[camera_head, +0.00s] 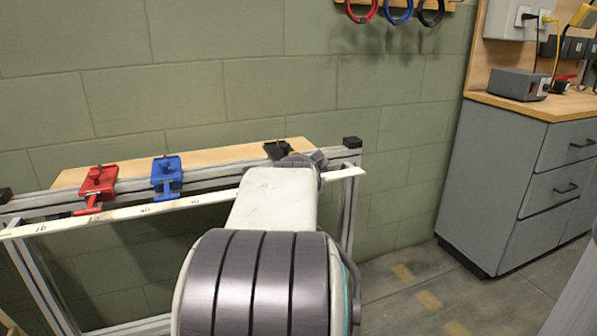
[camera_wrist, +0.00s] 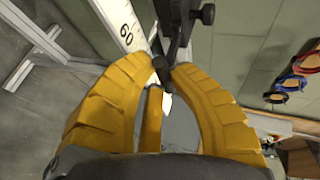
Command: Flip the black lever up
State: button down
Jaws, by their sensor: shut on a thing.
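The black lever (camera_head: 277,149) is at the right end of the wooden board on the metal frame, its lower part hidden behind my arm in the head view. In the wrist view the black lever (camera_wrist: 179,38) runs down from the top, and its rounded end sits between my yellow fingertips. My gripper (camera_wrist: 164,70) is shut on that end. In the head view my gripper is mostly hidden behind my arm, at the lever.
A blue lever (camera_head: 166,176) and a red lever (camera_head: 98,184) are mounted further left on the board. A white ruler strip (camera_head: 150,209) runs along the frame's front. A grey cabinet (camera_head: 520,180) stands at right, with clear floor (camera_head: 410,290) before it.

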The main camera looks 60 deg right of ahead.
jog(key=shift+s, duration=0.1)
jog(key=c, duration=1.1)
grip_release()
jog(key=shift+d, duration=0.1)
jog(key=v, duration=1.2)
jog(key=shift+o, duration=0.2)
